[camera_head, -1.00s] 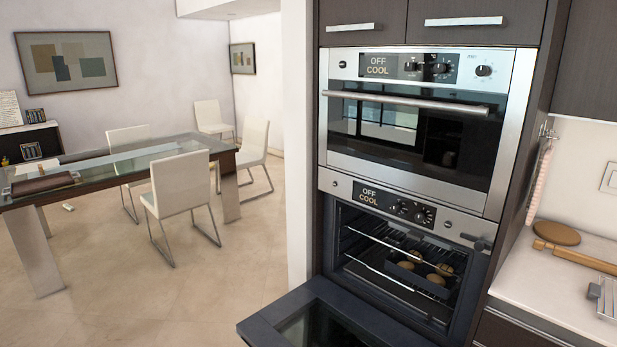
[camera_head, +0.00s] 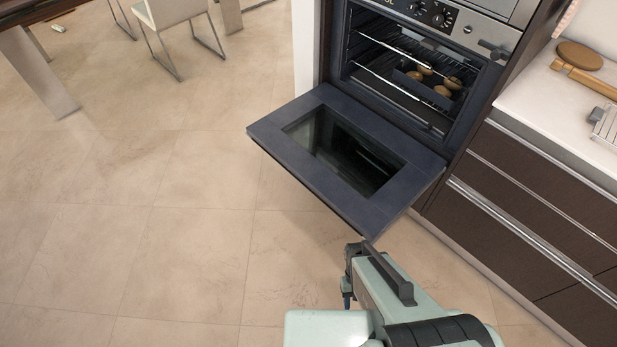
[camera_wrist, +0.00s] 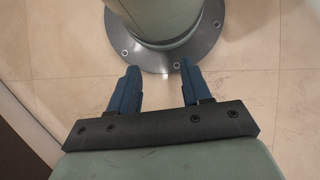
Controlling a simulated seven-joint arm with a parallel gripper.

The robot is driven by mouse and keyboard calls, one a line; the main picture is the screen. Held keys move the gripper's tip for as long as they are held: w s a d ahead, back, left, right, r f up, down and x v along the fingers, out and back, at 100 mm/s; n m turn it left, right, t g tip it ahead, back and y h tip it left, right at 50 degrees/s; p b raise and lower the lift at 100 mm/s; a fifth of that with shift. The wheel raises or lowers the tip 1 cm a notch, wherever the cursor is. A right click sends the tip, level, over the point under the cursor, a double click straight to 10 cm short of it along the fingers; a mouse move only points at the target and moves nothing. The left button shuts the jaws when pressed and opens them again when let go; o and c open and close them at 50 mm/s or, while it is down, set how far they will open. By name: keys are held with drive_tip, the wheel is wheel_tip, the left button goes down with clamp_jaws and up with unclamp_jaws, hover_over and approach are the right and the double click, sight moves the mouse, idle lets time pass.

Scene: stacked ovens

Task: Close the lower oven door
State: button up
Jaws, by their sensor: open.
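The lower oven (camera_head: 410,75) has its dark door (camera_head: 400,192) swung down, lying about level with the glass window facing up. My arm is folded below the door in the head view, near the bottom middle, apart from the oven. In the wrist view my gripper (camera_wrist: 158,82) has its two blue fingers spread with nothing between them. It points down over the tiled floor and my own round base. The door does not show in the wrist view.
Inside the oven, several round brown items (camera_head: 442,91) sit on a rack. Dark drawers (camera_head: 540,210) and a pale counter (camera_head: 560,107) stand at the right. The tiled floor (camera_head: 150,220) left of the door is clear.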

drive_tip(key=w+a+f+n+t+h, duration=0.45)
drive_tip(key=w+a, duration=0.35)
drive_tip(key=a, duration=0.2)
drive_tip(key=w+a+f+n+t+h, duration=0.35)
drive_tip(key=w+a+n, duration=0.25)
drive_tip(key=w+a, duration=0.3)
drive_tip(key=w+a+r+t+h, duration=0.2)
drive_tip(key=w+a+t, duration=0.15)
drive_tip(key=w, duration=0.35)
drive_tip(key=w+a+r+t+h, duration=0.1)
drive_tip(key=w+a+t, duration=0.1)
drive_tip(key=w+t, duration=0.4)
drive_tip(key=w+a+r+m+t+h, duration=0.1)
drive_tip(key=w+r+m+t+h, duration=0.2)
drive_tip(key=r, duration=0.4)
drive_tip(key=shift+y, duration=0.4)
drive_tip(key=x, duration=1.3)
drive_tip(key=shift+w+a+r, duration=0.15)
drive_tip(key=shift+w+r, duration=0.1)
drive_tip(key=shift+w, duration=0.4)
clamp_jaws()
